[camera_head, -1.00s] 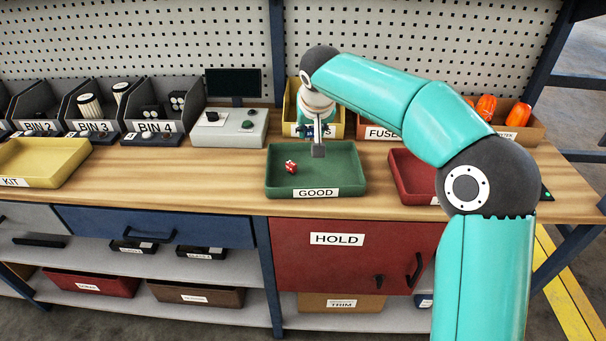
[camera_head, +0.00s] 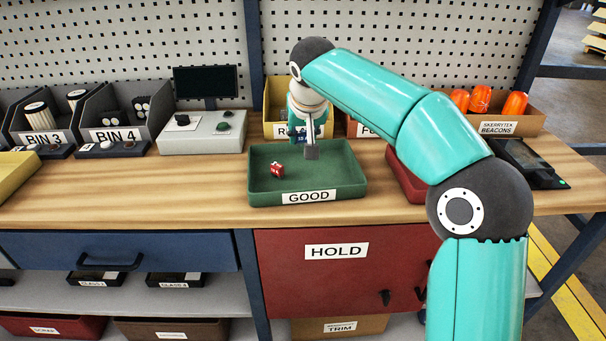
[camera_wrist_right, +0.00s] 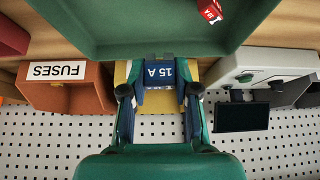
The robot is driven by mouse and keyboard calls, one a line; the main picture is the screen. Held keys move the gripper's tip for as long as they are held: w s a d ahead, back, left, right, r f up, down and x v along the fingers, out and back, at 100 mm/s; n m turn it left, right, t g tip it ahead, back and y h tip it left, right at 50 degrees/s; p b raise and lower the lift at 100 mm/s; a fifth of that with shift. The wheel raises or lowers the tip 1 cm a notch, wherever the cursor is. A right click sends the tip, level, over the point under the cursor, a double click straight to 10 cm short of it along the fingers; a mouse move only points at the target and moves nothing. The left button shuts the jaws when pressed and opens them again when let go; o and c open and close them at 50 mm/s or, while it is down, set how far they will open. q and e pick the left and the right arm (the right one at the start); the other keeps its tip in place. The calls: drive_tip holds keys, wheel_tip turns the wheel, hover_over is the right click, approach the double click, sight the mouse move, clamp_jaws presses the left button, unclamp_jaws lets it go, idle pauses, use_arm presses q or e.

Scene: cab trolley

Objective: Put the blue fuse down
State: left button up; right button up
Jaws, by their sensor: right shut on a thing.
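The blue fuse (camera_wrist_right: 160,74), marked 15 A, is between the fingers of my right gripper (camera_wrist_right: 157,92) in the right wrist view. The gripper is shut on it. In the head view my right gripper (camera_head: 306,130) hangs at the back edge of the green GOOD tray (camera_head: 352,190), in front of the yellow bin (camera_head: 271,129). The fuse shows only in small part there. A red fuse (camera_head: 277,170) lies in the left part of the tray; it also shows in the right wrist view (camera_wrist_right: 212,10). My left gripper is out of view.
A red tray (camera_head: 408,182) stands right of the green tray, partly behind my right arm. A grey box with buttons (camera_head: 203,132) and a dark screen (camera_head: 205,82) stand behind at left. The orange FUSES bin (camera_wrist_right: 75,95) is beside the yellow one. Bare bench lies left of the tray.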

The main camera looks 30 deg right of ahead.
sight(302, 170)
drive_tip(key=shift+f+b, duration=0.85)
drive_tip(key=shift+f, duration=3)
drive_tip(key=shift+f, duration=0.15)
drive_tip(key=o, duration=0.8)
drive_tip(key=shift+o, duration=0.2)
drive_tip(key=shift+s+r, duration=0.1)
drive_tip(key=shift+r, duration=0.2)
drive_tip(key=p+v, duration=0.1)
drive_tip(key=v, duration=1)
drive_tip(key=shift+s+r, duration=0.2)
drive_tip(key=shift+r, duration=0.15)
drive_tip(key=shift+a, duration=0.15)
